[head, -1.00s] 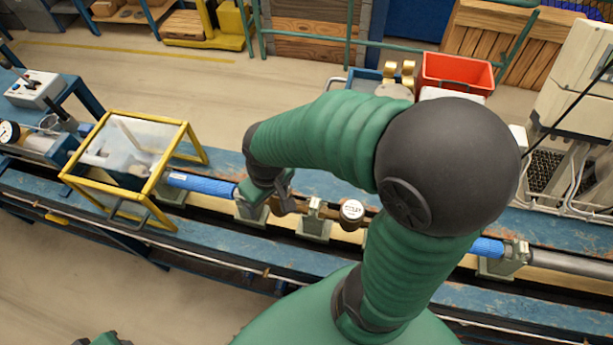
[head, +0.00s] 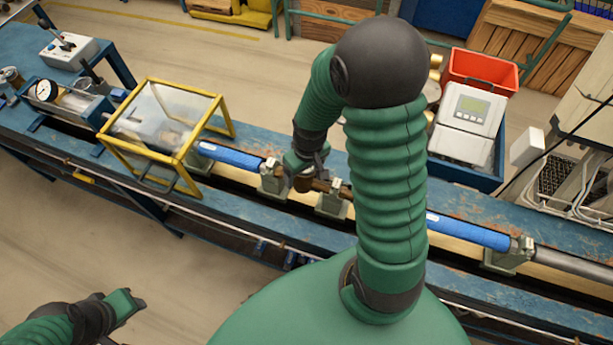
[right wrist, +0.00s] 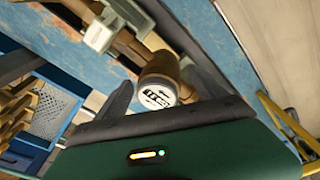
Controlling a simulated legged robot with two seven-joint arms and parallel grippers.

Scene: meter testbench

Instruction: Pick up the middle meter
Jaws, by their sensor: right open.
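A brass meter (head: 303,184) sits in the pipe line on the bench, mostly covered by my right gripper in the head view. In the right wrist view its round white face (right wrist: 157,96) lies between the two fingers. My right gripper (head: 309,165) is open over this meter; its fingers (right wrist: 158,80) stand either side of it, with no clear grip. My arm hides the line to the right, so I cannot confirm which meter in the row this is. My left gripper (head: 130,303) is at the lower left, away from the bench, its opening unclear.
Green clamps (head: 332,203) support the line beside blue pipes (head: 228,154) and (head: 468,231). A yellow-framed clear box (head: 160,125) stands over the line at left.

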